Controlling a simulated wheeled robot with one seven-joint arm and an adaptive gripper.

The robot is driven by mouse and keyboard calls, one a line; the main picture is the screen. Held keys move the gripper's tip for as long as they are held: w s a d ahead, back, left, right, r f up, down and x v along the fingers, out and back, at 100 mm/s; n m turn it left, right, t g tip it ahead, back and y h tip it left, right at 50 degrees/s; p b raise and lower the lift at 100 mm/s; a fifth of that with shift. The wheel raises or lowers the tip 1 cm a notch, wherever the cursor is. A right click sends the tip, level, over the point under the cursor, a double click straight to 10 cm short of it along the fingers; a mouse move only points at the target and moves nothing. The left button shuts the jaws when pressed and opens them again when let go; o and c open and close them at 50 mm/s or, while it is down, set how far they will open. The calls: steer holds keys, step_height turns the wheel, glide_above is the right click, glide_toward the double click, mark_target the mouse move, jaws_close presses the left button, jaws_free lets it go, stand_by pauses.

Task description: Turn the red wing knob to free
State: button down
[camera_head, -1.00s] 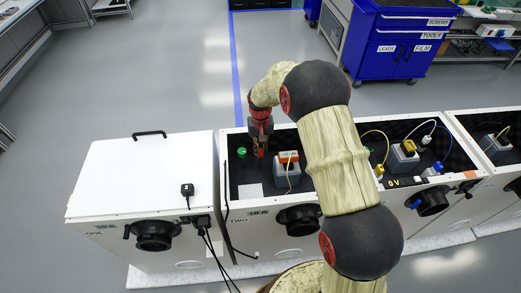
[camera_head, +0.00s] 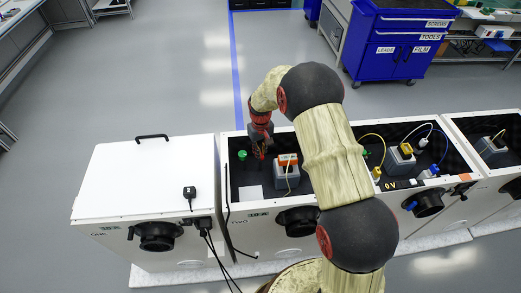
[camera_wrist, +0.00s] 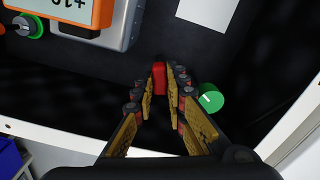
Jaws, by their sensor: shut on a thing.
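The red wing knob (camera_wrist: 159,78) shows in the wrist view at the tips of my gripper (camera_wrist: 161,84), in the dark interior of cabinet two. My gripper is shut on it; the fingers stand on either side and hide part of the knob. In the head view my gripper (camera_head: 261,150) reaches down into the open cabinet (camera_head: 233,206), between a green knob (camera_head: 242,155) and a grey device with an orange top. I cannot read any marking by the red knob.
The green knob (camera_wrist: 211,99) is close to the right of my fingers in the wrist view. The orange-topped device (camera_wrist: 126,22) is at upper left, beside another green-ringed knob (camera_wrist: 31,27). A white label (camera_wrist: 207,12) lies at the top. Cabinet one (camera_head: 150,180) has a closed lid.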

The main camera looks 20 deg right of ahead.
steer(key=n+p, duration=0.2)
steer(key=n, duration=0.1)
steer(key=shift+r+n, duration=0.1)
steer(key=shift+n, duration=0.3)
steer(key=n+p, duration=0.2)
steer(key=n, duration=0.1)
steer(key=shift+n, duration=0.3)
steer(key=n+p, duration=0.1)
steer(key=n, duration=0.2)
steer(key=shift+n+p, duration=0.55)
steer(key=shift+n, duration=1.25)
steer(key=c, duration=1.8)
jaws_free()
